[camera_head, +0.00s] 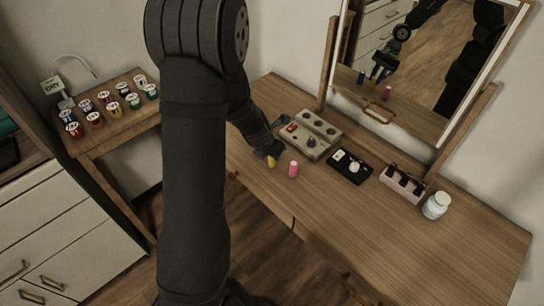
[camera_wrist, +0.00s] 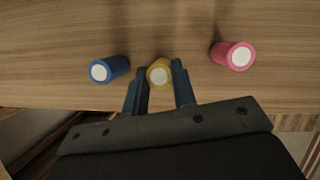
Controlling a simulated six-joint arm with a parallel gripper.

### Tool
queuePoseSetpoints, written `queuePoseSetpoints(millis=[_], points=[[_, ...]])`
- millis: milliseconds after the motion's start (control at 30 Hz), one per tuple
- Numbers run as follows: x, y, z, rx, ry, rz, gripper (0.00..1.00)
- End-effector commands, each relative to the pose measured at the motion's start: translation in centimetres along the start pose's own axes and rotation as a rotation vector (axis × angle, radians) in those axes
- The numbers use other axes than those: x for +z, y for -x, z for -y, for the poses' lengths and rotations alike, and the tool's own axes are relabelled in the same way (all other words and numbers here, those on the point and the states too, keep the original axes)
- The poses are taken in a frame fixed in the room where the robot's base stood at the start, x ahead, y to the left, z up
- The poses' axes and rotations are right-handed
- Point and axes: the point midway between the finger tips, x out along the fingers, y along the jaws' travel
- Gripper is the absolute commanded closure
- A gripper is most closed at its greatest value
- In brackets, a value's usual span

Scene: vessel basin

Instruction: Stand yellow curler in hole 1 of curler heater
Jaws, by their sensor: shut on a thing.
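The yellow curler (camera_head: 271,162) is near the front edge of the dressing table. In the wrist view the yellow curler (camera_wrist: 159,75) sits between the two fingers of my gripper (camera_wrist: 160,70), which is shut on it. The curler looks upright, with its pale end facing the wrist camera; I cannot tell whether it touches the table. In the head view my gripper (camera_head: 269,151) reaches down from behind my arm. The curler heater (camera_head: 318,146) is a grey-beige block with several dark round holes and a red part, behind and right of my gripper. Hole numbers are not readable.
A pink curler (camera_head: 293,169) stands right of my gripper; a blue curler (camera_wrist: 108,70) is to its left in the wrist view. A black tray (camera_head: 342,173), a pinkish rack (camera_head: 402,187) and a white jar (camera_head: 436,206) stand farther right. A mirror rises behind.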

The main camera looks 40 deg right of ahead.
Motion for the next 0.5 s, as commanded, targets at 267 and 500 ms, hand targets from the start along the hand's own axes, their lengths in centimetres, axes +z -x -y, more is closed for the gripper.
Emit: queuePoseSetpoints(millis=[267, 500], points=[[0.6, 1.3, 0.0, 0.0, -0.002, 0.003, 0.98], [1.8, 4.7, 1.6, -0.002, -0.007, 0.003, 0.98]])
